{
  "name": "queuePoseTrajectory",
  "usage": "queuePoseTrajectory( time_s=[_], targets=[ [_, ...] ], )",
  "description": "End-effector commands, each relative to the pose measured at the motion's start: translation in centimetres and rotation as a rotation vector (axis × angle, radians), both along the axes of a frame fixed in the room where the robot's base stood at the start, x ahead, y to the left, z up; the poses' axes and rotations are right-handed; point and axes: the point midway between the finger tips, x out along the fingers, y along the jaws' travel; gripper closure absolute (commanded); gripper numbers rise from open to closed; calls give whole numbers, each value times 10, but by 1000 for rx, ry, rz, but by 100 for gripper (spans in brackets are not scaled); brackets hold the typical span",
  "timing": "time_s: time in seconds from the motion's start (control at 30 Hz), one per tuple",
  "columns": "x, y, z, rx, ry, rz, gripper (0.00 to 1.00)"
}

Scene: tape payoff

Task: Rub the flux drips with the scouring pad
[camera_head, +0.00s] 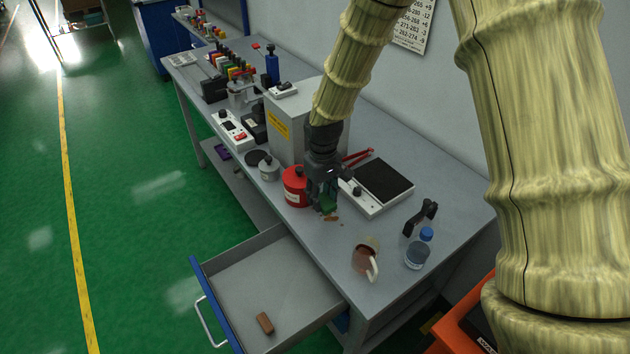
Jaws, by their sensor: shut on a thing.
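My gripper (322,196) points down over the grey bench and is shut on a green scouring pad (328,206). The pad is low, at or just above the bench top; I cannot tell whether it touches. Small brown flux drips (331,218) show on the bench just in front of the pad. The gripper and pad may hide more of them.
A red can (295,187) stands close left of my gripper. A white device with a black plate (384,181) is to the right. A mug (366,256) and a blue-capped bottle (417,251) stand nearer. An open drawer (235,283) holds a brown block (265,322).

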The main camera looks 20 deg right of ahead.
Motion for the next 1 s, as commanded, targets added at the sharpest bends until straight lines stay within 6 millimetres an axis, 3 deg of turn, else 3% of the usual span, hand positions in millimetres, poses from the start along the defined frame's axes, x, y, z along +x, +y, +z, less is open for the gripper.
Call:
queuePoseTrajectory(
  time_s=[0.27,0.7,1.0],
  targets=[
    [-14,0,-1,-1,-14,1,82],
    [4,0,-49,-1,5,2,82],
    [2,0,-64,0,4,2,82]
  ],
)
